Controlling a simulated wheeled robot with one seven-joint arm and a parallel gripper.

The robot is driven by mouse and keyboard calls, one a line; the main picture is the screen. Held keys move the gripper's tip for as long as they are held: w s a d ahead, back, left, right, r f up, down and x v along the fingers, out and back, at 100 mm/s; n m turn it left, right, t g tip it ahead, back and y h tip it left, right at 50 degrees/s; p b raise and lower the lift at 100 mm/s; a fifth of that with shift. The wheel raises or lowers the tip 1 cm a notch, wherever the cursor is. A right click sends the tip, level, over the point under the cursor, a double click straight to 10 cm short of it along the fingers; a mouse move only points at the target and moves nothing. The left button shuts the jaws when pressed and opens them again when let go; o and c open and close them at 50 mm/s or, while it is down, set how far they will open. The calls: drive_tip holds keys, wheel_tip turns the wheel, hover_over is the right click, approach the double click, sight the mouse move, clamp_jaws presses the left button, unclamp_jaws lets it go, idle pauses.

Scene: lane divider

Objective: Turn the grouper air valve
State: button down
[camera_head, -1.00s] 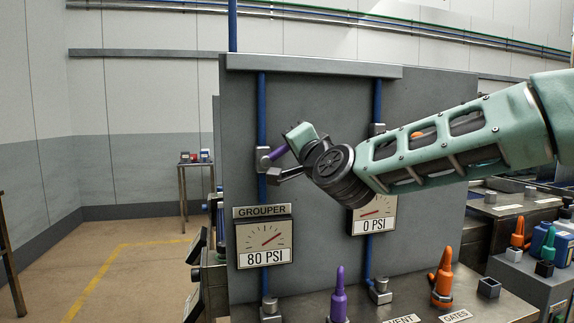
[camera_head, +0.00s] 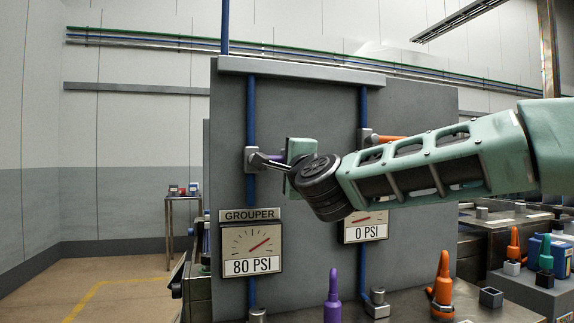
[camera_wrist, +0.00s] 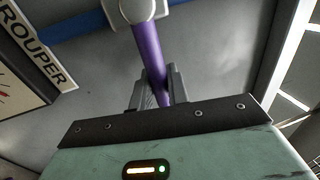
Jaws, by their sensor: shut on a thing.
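The grouper valve has a grey body (camera_head: 256,160) on the left blue pipe and a purple handle (camera_wrist: 147,50). In the head view the handle points right from the body and is mostly hidden by my gripper (camera_head: 274,162). In the wrist view my gripper (camera_wrist: 158,88) has its grey fingers on both sides of the handle's outer part, shut on it. The GROUPER gauge (camera_head: 250,245) below the valve reads 80 PSI; its label (camera_wrist: 38,45) shows at the left of the wrist view.
A second valve with an orange handle (camera_head: 390,138) is on the right pipe, close above my arm. The gauge below it (camera_head: 366,227) reads 0 PSI. A purple bottle-shaped piece (camera_head: 333,298) and an orange one (camera_head: 442,285) stand on the bench. The left floor is open.

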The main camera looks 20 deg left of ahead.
drive_tip(key=shift+f, duration=0.1)
drive_tip(key=c, duration=1.4)
unclamp_jaws()
drive_tip(key=b+v, duration=0.3)
drive_tip(key=v, duration=1.4)
drive_tip(key=shift+s+d, duration=0.1)
drive_tip(key=shift+d, duration=0.05)
drive_tip(key=shift+f, duration=0.1)
